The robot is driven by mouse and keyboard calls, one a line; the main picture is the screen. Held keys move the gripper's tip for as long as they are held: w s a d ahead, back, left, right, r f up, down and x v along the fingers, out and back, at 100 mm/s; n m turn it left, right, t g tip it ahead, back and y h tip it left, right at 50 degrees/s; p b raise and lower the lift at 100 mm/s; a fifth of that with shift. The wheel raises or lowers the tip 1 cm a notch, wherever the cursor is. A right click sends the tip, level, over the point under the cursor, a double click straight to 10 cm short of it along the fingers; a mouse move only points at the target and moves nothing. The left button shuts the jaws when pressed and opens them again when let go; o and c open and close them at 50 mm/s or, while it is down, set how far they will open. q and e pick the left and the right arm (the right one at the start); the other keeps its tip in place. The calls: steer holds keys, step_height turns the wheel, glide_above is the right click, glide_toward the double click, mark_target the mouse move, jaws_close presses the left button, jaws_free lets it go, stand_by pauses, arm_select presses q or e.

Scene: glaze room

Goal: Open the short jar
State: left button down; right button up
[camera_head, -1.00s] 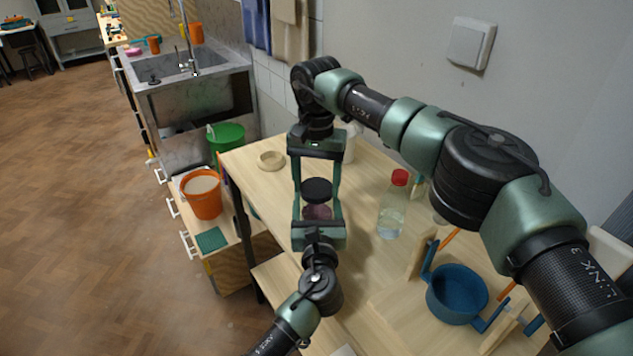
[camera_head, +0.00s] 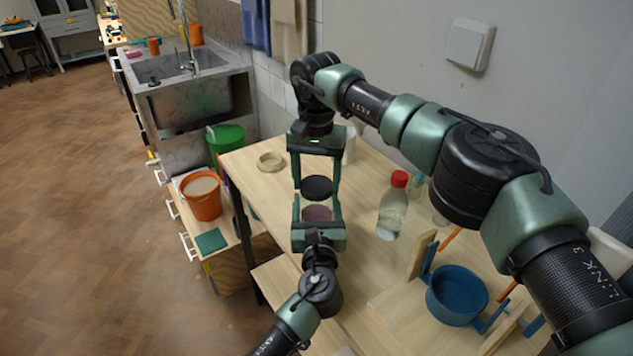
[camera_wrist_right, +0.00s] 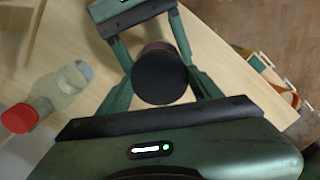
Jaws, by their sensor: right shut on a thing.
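The short jar (camera_head: 317,213) is a small purplish body in the middle of the head view, above the wooden table. Its round black lid (camera_head: 317,186) is just above it, and a thin gap seems to show between them. My right gripper (camera_head: 318,182) reaches down from above and is shut on the lid. My left gripper (camera_head: 318,210) comes from below, with its fingers on both sides of the jar body. In the right wrist view the lid (camera_wrist_right: 160,77) hides most of the jar (camera_wrist_right: 153,47).
A clear bottle with a red cap (camera_head: 392,208) stands right of the grippers. A shallow beige bowl (camera_head: 271,162) lies at the table's far left. A blue pot (camera_head: 457,294) sits by a wooden rack at right. An orange bucket (camera_head: 201,200) stands on the lower cabinet.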

mark_target(316, 185)
steer(key=shift+r, duration=0.65)
steer(key=shift+r, duration=2)
arm_select(q)
steer(key=shift+c, duration=0.7)
jaws_free()
